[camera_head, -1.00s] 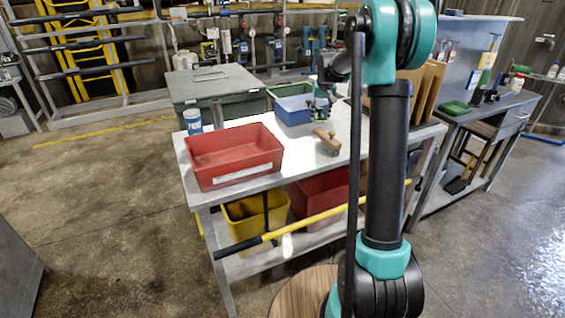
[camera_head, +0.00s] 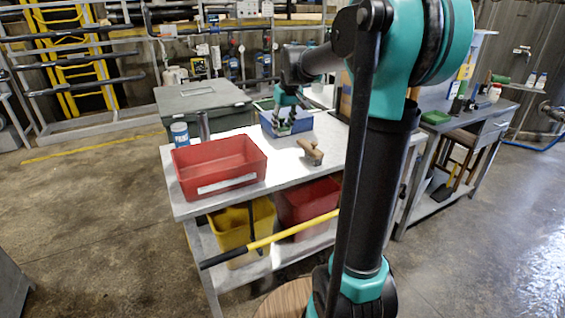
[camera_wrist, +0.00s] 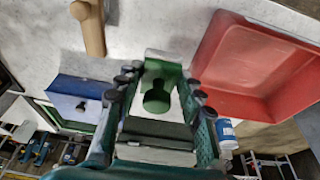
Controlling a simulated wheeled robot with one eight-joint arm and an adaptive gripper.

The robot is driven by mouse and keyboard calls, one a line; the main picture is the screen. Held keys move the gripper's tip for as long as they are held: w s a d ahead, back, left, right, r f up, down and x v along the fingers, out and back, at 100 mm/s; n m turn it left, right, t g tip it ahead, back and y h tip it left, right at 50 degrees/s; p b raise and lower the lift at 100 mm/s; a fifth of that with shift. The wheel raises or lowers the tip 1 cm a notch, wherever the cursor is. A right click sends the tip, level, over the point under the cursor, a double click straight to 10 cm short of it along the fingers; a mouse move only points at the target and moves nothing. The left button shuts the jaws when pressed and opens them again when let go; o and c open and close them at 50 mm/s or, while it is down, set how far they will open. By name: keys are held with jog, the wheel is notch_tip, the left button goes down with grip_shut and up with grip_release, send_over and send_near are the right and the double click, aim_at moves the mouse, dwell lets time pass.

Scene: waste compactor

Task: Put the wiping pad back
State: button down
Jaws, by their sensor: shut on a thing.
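My gripper (camera_wrist: 160,95) is shut on a small green-and-pale block (camera_wrist: 158,72), seen between its fingers in the wrist view; it appears to be the wiping pad. Its lower part is hidden by the gripper. The blue bin (camera_wrist: 80,95) lies left of my fingers in the wrist view, and the red tray (camera_wrist: 245,70) right.
The red tray (camera_head: 220,165) stands on the table's left part, with a blue-and-white can (camera_head: 180,134) behind it. A wooden-handled brush (camera_head: 311,152) lies to the right. A green object (camera_head: 436,117) rests on the side bench. Yellow (camera_head: 240,225) and red (camera_head: 305,205) bins stand below.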

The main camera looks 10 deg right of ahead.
aim_at(281, 167)
notch_tip(281, 167, down, 15)
jog(key=shift+r, duration=0.2)
dwell(0.4)
jog(key=c, duration=1)
grip_release()
jog(key=shift+f, duration=0.1)
jog(key=v, duration=1.2)
jog(key=s+d+f+m, duration=0.1)
jog(key=s+f, duration=0.4)
jog(key=s, duration=0.3)
jog(key=s+d+f+m, duration=0.1)
jog(key=s+f, duration=0.5)
jog(key=s, duration=0.3)
jog(key=s+d+f+m+t+h, duration=0.1)
jog(key=s+f, duration=0.5)
jog(key=s, duration=0.3)
jog(key=shift+s+f+m, duration=0.2)
jog(key=shift+s+m, duration=0.05)
jog(key=shift+m, duration=0.05)
